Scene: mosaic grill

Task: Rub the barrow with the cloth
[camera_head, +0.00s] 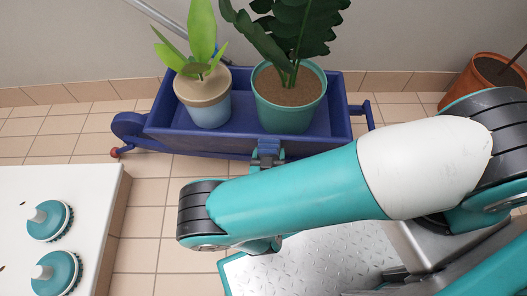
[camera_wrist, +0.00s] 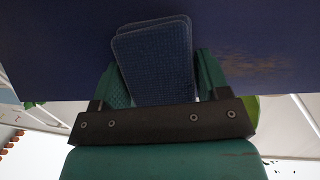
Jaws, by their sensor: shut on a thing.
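The barrow (camera_head: 174,141) is a dark blue wooden cart on the tiled floor, with two potted plants in it. Its flat blue side fills the top of the wrist view (camera_wrist: 50,50), with a brownish smudge at the right. The cloth (camera_wrist: 152,60) is a folded, dark blue textured piece in the wrist view. My gripper (camera_wrist: 155,85) is shut on it, one green finger on each side. The cloth lies against or very close to the barrow's side; I cannot tell if they touch. In the head view my gripper (camera_head: 268,150) is at the barrow's near side, mostly hidden behind my arm.
A green pot (camera_head: 288,115) and a beige-and-blue pot (camera_head: 205,110) stand in the barrow. A terracotta pot (camera_head: 483,83) stands at the right. A white unit with teal knobs (camera_head: 80,205) is at the lower left. A metal tread plate (camera_head: 310,262) lies below my arm. Tiled floor between is clear.

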